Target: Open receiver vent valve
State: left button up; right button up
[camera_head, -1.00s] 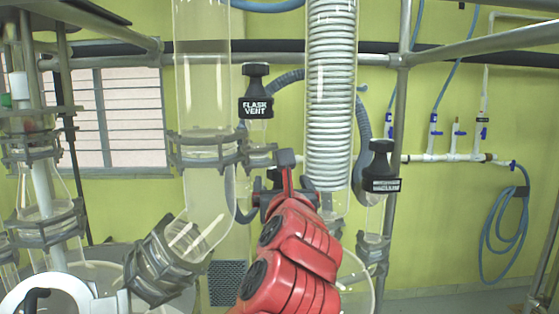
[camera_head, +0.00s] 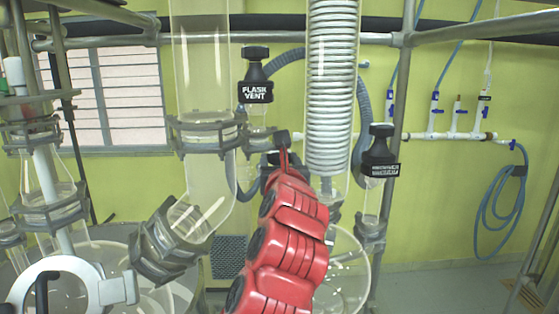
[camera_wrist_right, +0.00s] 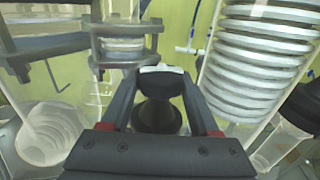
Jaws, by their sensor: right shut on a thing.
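A black valve knob (camera_head: 380,150) with a white-lettered label stands right of the coiled condenser; its lettering is too blurred to read. Another black knob (camera_head: 257,75), labelled FLASK VENT, stands left of the condenser. Both show apart from my gripper in the head view. My right gripper (camera_head: 277,165), on the red arm, is between the glass elbow and the condenser. In the right wrist view its fingers are shut on a dark, flared knob (camera_wrist_right: 157,115). I cannot tell which valve this knob belongs to. My left gripper is not in view.
The coiled condenser (camera_head: 332,90) is close to the right of the gripper. A clamped glass elbow (camera_head: 210,195) is on its left. Metal frame bars (camera_head: 405,38) cross the scene. A blue hose (camera_head: 490,210) hangs on the wall.

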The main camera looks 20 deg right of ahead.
jog(key=c, duration=0.4)
jog(key=shift+n+y+b, duration=0.4)
jog(key=shift+y+b, duration=0.2)
jog(key=shift+d+n+t+y, duration=0.15)
jog(key=shift+n+t+y, duration=0.15)
jog(key=shift+n+y, duration=0.5)
jog(key=y, duration=0.1)
jog(key=n+y+p, duration=0.1)
jog(key=shift+r+y, duration=0.25)
jog(key=shift+y, duration=0.05)
jog(key=n+y+p, duration=0.2)
jog(key=y+p, duration=0.1)
jog(key=shift+f+n+g+y+p, duration=0.15)
jog(key=shift+n+g+y+p, duration=0.3)
jog(key=shift+y+p, duration=0.3)
jog(key=o, duration=1.4)
jog(key=shift+a, duration=0.2)
jog(key=shift+s+a, duration=0.1)
